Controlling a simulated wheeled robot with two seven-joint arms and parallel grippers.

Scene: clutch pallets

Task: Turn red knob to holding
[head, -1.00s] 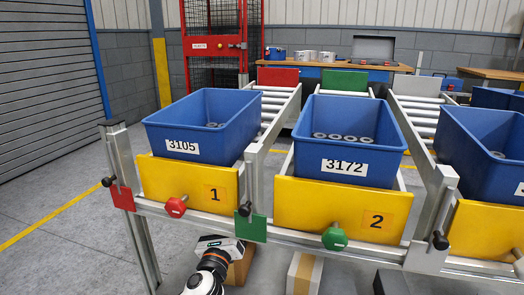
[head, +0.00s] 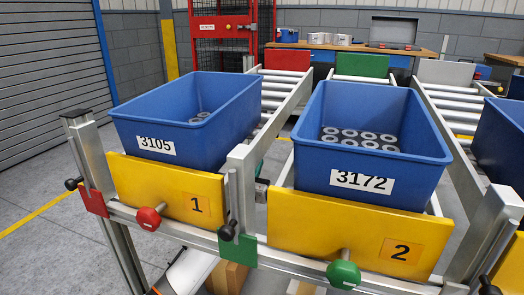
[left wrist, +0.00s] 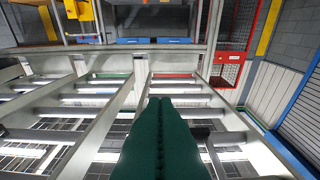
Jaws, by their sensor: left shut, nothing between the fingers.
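The red knob (head: 148,218) sits on a short metal stem at the lower part of the yellow panel marked 1 (head: 125,181) in the head view. No gripper touches it there. A red plate (head: 92,200) is left of it and a green plate (head: 237,250) right of it on the front rail. Which position the knob is set to cannot be read. My left gripper (left wrist: 160,100) shows dark green fingers, shut together and empty, in the left wrist view, with roller lanes around and beyond them. The knob is not seen in that view. My right gripper is not in view.
A blue bin 3105 (head: 139,115) stands behind panel 1. A blue bin 3172 (head: 390,117) with grey rings stands behind panel 2 (head: 300,225), which has a green knob (head: 343,274). Black-tipped levers stick out beside the panels. A box (head: 228,276) is under the rail.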

